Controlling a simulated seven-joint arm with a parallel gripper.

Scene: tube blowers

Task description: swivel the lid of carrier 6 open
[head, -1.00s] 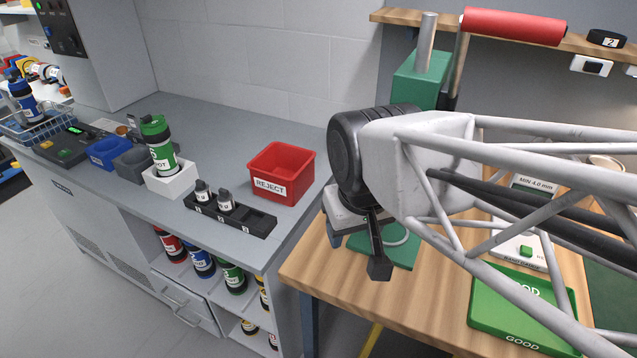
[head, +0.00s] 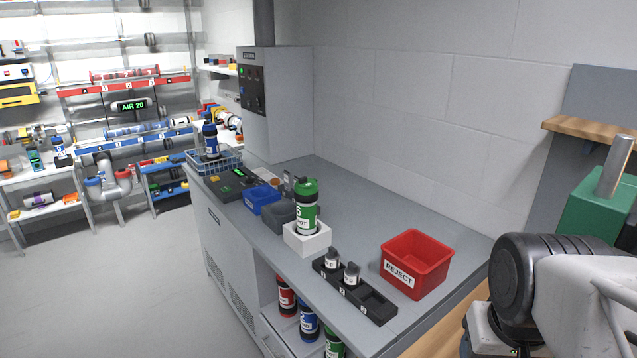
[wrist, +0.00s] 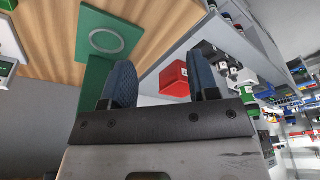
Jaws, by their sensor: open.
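A green carrier (head: 306,210) with a green lid stands upright in a white block (head: 307,239) on the grey counter. Its label is only partly readable, so I cannot confirm that it is carrier 6. A green carrier also shows at the right of the wrist view (wrist: 252,102). My gripper (wrist: 163,78) is open and empty in the wrist view, well apart from the carriers. In the head view only my wrist shows at the lower right; the fingers are not clear. A blue carrier (head: 210,140) stands in a wire basket at the counter's far end.
A red REJECT bin (head: 416,264) and a black rack (head: 354,289) holding two small parts stand on the counter, right of the white block. Blue (head: 262,201) and grey (head: 281,214) bins stand to its left. Several carriers sit on shelves below. The counter's back strip is clear.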

